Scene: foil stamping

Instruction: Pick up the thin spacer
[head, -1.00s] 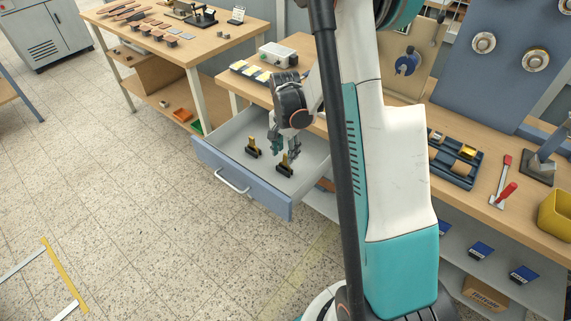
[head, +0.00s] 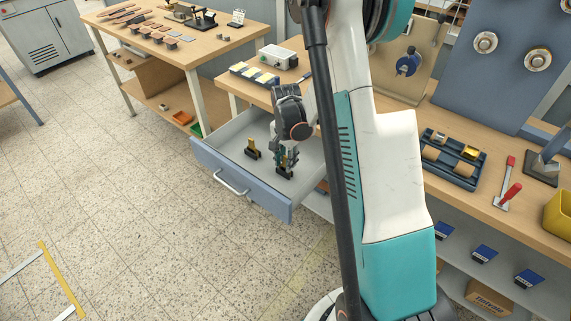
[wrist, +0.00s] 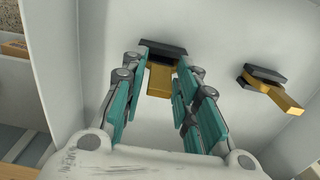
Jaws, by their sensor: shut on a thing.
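Two brass spacers stand in black slotted holders on the floor of the open drawer. In the wrist view one spacer (wrist: 160,80) is between my gripper's fingers (wrist: 159,75), its lower end at its black holder (wrist: 163,48). My gripper (head: 284,160) is shut on this spacer, low over the drawer floor; in the head view the fingers hide most of it. The other spacer (wrist: 272,92) stands apart to the right in the wrist view, and to the left in the head view (head: 252,145). I cannot tell from these views which spacer is thinner.
The drawer (head: 240,182) is pulled out, with its walls around the gripper. The bench above holds a white device (head: 278,57) and a tray of coloured blocks (head: 254,76). A blue tray of rolls (head: 447,160) lies on the right bench.

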